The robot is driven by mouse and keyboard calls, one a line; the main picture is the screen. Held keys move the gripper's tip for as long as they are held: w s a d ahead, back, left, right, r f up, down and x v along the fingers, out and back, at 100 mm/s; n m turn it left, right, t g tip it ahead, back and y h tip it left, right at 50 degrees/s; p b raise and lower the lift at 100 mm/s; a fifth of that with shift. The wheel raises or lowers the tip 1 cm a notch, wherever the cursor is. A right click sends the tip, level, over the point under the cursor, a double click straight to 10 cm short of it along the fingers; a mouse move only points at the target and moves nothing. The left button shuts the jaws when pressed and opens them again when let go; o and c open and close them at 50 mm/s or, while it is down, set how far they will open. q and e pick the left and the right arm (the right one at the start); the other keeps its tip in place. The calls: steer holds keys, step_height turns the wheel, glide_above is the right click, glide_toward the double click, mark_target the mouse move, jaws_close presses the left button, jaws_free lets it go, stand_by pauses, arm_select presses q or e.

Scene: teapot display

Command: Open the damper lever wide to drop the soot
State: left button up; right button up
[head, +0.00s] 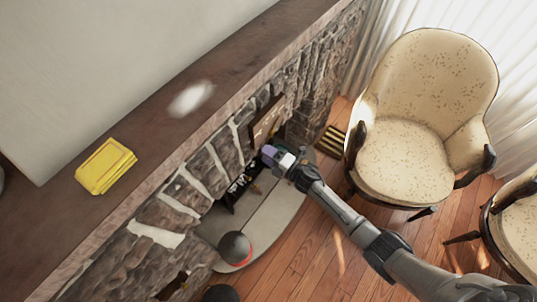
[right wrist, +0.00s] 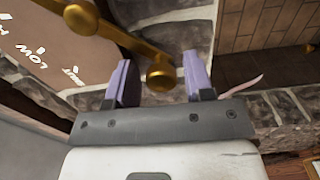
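The damper lever (right wrist: 121,36) is a brass bar with rounded knobs, seen in the right wrist view. One knob lies in the picture between my fingertips; I cannot tell whether they touch it. Beside it is a brown plate (right wrist: 40,50) with white lettering, including "LOW" and what looks like "SHUT". The plate also shows in the head view (head: 265,122) on the stone fireplace front. My right gripper (right wrist: 158,72), with purple fingers, is open; in the head view it is at the fireplace (head: 277,157). It hides the lever there. My left gripper is not in view.
The stone fireplace (head: 210,172) has a wooden mantel (head: 150,135) with a yellow stack (head: 105,166) on it. A grey hearth slab (head: 275,212) lies below. A cream armchair (head: 405,160) stands at the right, close to my right arm.

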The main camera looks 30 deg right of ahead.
steer(key=shift+o, duration=0.5)
steer(key=shift+s, duration=0.1)
steer(key=p+v, duration=0.1)
steer(key=v, duration=1.2)
steer(key=shift+s+d, duration=0.25)
